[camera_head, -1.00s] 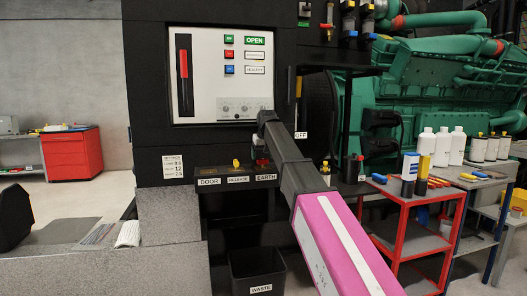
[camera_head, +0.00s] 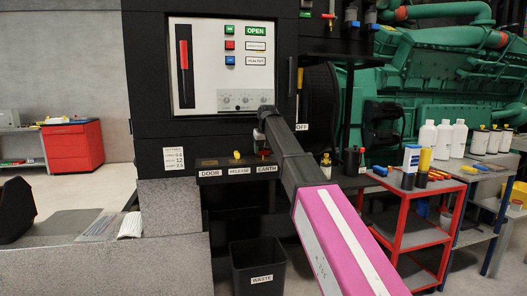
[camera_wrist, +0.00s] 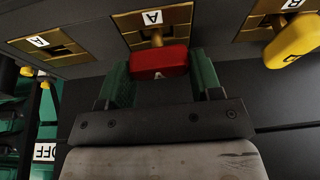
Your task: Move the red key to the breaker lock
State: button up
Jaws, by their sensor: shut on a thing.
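My gripper (camera_wrist: 162,88) is shut on the red key (camera_wrist: 158,62), with a dark green finger on each side of its head. The key's stem meets a brass lock plate (camera_wrist: 128,20) marked "A"; how deep it sits I cannot tell. In the head view my gripper (camera_head: 262,138) points down at the ledge near the "EARTH" label (camera_head: 266,169), and the red key (camera_head: 264,153) shows small below it. A brass plate (camera_wrist: 45,42) to the left in the wrist view holds no visible key. I cannot tell which lock is the breaker's.
A yellow key (camera_wrist: 294,42) stands in the plate on the right of the wrist view; it also shows above "RELEASE" in the head view (camera_head: 237,155). A control panel (camera_head: 205,85) rises behind the ledge. A waste bin (camera_head: 258,268) stands below. A red cart (camera_head: 408,208) with bottles is at right.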

jog(key=shift+r, duration=2.3)
jog(key=shift+d, duration=0.1)
jog(key=w+d, duration=0.3)
jog(key=d, duration=0.8)
jog(key=shift+w+d, duration=0.15)
jog(key=shift+d, duration=0.05)
jog(key=shift+f, duration=0.1)
jog(key=shift+f, duration=0.95)
jog(key=shift+f, duration=1.55)
jog(key=o, duration=1.1)
